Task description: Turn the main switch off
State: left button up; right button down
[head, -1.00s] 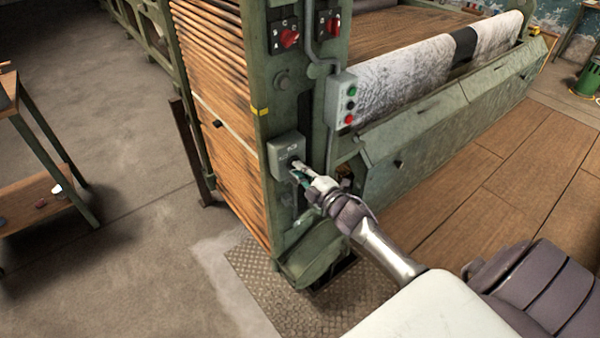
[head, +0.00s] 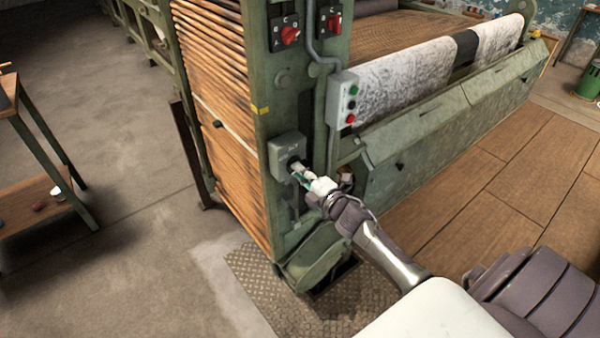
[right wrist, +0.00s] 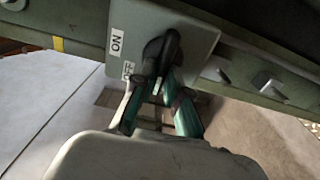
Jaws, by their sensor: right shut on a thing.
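The main switch is a grey box (head: 284,154) on the green machine post, with a black rotary handle (right wrist: 163,48) on its face. In the right wrist view, a label reading ON and a smaller, partly covered label that looks like OFF lie left of the handle. The handle slants, its lower end close to the smaller label. My right gripper (head: 302,175) is at the box, its green-and-grey fingers closed around the handle; it also shows in the right wrist view (right wrist: 158,92). My left gripper is out of view.
Two red rotary switches (head: 290,36) sit higher on the post. A grey button box (head: 343,101) with green and red buttons hangs to the right. A green side table (head: 30,140) stands at the left. The floor between is clear.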

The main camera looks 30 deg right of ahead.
jog(key=shift+f, duration=0.1)
jog(key=c, duration=1.2)
grip_release()
jog(key=s, duration=0.8)
jog(key=s+d, duration=0.1)
jog(key=s, duration=0.3)
